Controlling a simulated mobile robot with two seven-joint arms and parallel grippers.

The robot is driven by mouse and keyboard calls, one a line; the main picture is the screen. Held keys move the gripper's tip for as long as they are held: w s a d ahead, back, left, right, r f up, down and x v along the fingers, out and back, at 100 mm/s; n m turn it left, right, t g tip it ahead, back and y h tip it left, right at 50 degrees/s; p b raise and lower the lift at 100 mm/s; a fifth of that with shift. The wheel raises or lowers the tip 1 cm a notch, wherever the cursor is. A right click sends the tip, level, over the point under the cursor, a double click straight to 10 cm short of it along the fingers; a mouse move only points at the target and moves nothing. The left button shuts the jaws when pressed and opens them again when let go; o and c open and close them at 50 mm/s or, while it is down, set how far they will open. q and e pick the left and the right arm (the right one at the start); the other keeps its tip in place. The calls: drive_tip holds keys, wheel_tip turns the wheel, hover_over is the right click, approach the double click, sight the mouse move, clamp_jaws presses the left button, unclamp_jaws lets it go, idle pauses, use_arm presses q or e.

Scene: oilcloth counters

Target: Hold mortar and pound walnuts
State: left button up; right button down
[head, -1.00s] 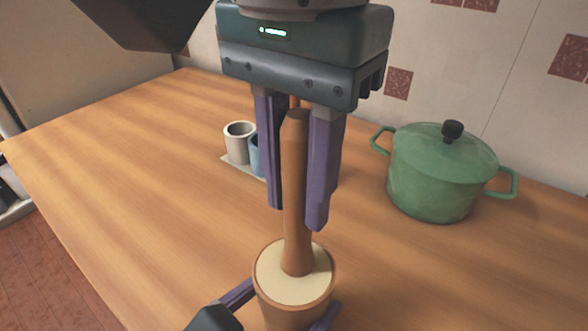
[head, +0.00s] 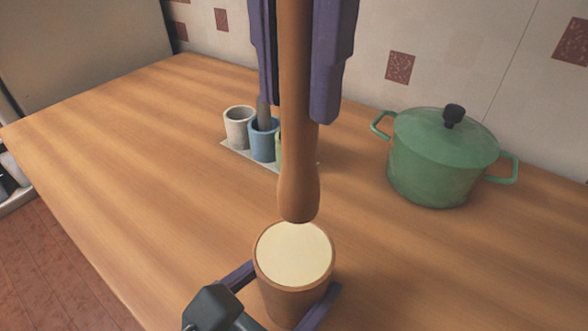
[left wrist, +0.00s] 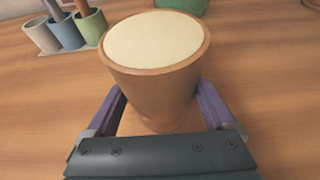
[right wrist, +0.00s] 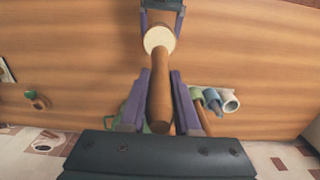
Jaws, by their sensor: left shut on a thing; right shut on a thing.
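The mortar (head: 290,303) is a brown wooden cup standing upright on the counter, filled to near its rim with a smooth cream-coloured mass (head: 294,253); separate walnuts cannot be made out. My left gripper (head: 290,300) is shut on the mortar, one finger on each side; the left wrist view shows the mortar (left wrist: 158,90) between the fingers. My right gripper (head: 302,100) is shut on the wooden pestle (head: 299,170) and holds it upright, its rounded end just above the mortar. The right wrist view shows the pestle (right wrist: 160,95) between the fingers.
A green lidded pot (head: 443,160) stands right of the mortar near the tiled wall. Behind the pestle, small cups, one white (head: 239,128) and one blue (head: 264,143), stand on a pale tray (head: 232,152). The left part of the counter (head: 130,150) is clear.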

use_arm(q)
drive_tip(key=o, duration=1.3)
drive_tip(key=shift+o, duration=0.2)
drive_tip(key=shift+s+r, duration=0.1)
